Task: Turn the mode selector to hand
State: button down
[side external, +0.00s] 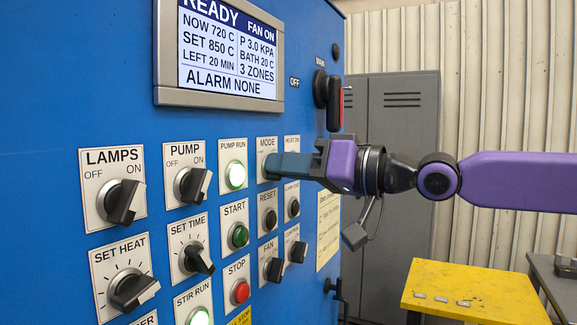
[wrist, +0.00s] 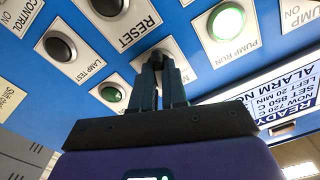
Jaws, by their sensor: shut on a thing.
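The mode selector's white plate (side external: 266,144), lettered MODE, is on the blue panel, right of the PUMP RUN lamp and above RESET. My gripper (side external: 274,166) reaches in from the right, its fingers at that plate and shut on the selector's knob. In the wrist view the fingertips (wrist: 158,68) close together on the dark knob (wrist: 157,55). The fingers hide most of the knob in both views, so I cannot read its setting.
The RESET button (side external: 269,220), the PUMP RUN lamp (side external: 235,175), lit green, and the HEAT ON plate (side external: 292,143) sit close around the selector. A dark rotary switch with a red part (side external: 335,103) juts out above my gripper. A yellow table (side external: 470,296) stands lower right.

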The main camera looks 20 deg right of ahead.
jog(key=n, duration=1)
jog(key=shift+s+a+n, duration=0.15)
jog(key=shift+n, duration=0.15)
dwell(0.5)
jog(key=c, duration=1.2)
grip_release()
jog(key=shift+o, duration=0.2)
jog(key=v, duration=1.7)
jog(key=shift+s, duration=0.15)
